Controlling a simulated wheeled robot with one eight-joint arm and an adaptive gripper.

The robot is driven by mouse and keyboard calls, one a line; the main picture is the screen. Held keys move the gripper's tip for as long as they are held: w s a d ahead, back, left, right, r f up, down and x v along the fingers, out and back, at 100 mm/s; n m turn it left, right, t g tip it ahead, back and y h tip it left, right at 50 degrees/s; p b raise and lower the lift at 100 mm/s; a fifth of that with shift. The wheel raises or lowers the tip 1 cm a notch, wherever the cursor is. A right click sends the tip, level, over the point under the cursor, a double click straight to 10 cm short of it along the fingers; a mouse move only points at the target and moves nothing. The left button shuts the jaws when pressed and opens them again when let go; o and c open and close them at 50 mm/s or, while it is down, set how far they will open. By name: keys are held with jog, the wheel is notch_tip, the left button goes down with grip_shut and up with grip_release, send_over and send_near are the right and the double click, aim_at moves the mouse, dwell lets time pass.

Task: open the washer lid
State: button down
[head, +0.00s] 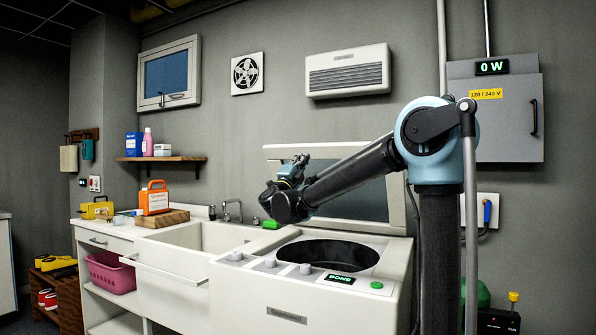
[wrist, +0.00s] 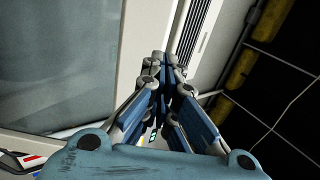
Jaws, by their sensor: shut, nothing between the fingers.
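The washer (head: 300,300) is a white top-loader with a lit green display on its front panel. Its lid (head: 350,225) is open, standing upright at the back of the machine, with a pale frame and a dark panel. The round dark drum opening (head: 327,256) is uncovered. My gripper (head: 300,160) is near the lid's upper left part, above the washer. In the wrist view my gripper (wrist: 166,62) is shut and empty, with a pale-framed panel (wrist: 60,55) to its left, apparently the lid. I cannot tell whether the fingers touch it.
A white sink (head: 175,262) and counter adjoin the washer on the left, with an orange jug (head: 153,198) on the counter. A wall heater (head: 347,72) hangs above the lid. A grey electrical box (head: 508,115) is on the wall at the right.

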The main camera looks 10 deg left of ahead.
aim_at(309, 147)
jog(key=shift+x, duration=2.7)
jog(key=shift+g, duration=0.6)
jog(key=x, duration=1)
jog(key=shift+w+r, duration=0.15)
jog(key=shift+r, duration=0.4)
